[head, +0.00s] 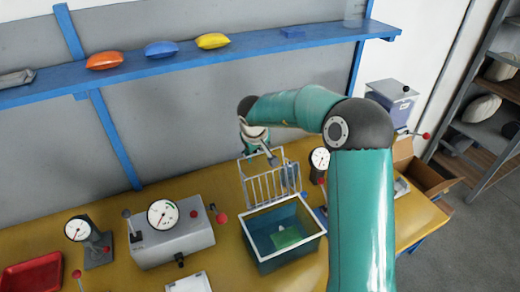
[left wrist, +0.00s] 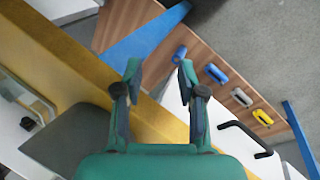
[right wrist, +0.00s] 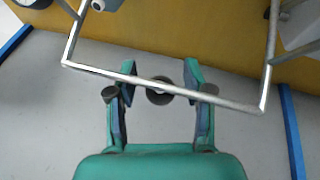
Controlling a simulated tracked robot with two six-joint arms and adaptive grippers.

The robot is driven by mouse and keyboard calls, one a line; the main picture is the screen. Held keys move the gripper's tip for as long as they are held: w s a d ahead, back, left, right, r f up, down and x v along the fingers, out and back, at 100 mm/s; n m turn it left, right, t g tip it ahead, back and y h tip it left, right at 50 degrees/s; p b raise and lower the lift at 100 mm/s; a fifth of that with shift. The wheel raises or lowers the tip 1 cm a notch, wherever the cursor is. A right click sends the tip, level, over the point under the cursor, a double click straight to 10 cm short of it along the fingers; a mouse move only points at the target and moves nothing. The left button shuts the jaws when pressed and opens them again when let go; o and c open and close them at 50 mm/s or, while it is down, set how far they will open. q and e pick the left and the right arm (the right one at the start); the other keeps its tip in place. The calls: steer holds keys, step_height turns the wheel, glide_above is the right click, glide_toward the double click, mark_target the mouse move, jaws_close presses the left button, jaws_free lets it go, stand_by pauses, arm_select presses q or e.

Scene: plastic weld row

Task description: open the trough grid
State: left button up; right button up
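The trough (head: 262,262) is a dark teal tank with a white rim, standing on the yellow bench. Its wire grid (head: 262,188) stands raised at the trough's back edge, so the top is uncovered. A green piece (head: 287,238) lies inside. My right gripper (head: 268,152) is at the grid's upper edge. In the right wrist view my right gripper (right wrist: 157,78) has its fingers apart, with the grid's pale bar (right wrist: 145,83) crossing them; whether they touch it I cannot tell. My left gripper (left wrist: 160,70) is open and empty, outside the head view.
A grey machine with a dial (head: 175,235) and a gauge (head: 85,240) stand left of the trough. A red tray (head: 32,274) is at far left. A blue shelf (head: 130,68) with coloured bags runs above. A cardboard box (head: 425,180) stands at right.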

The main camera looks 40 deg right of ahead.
steer(key=shift+w+r, duration=0.1)
steer(key=shift+r, duration=0.15)
steer(key=shift+a+r, duration=0.1)
steer(key=shift+r, duration=0.15)
steer(key=v, duration=1.1)
steer(key=shift+s+f, duration=0.1)
steer(key=shift+s, duration=0.2)
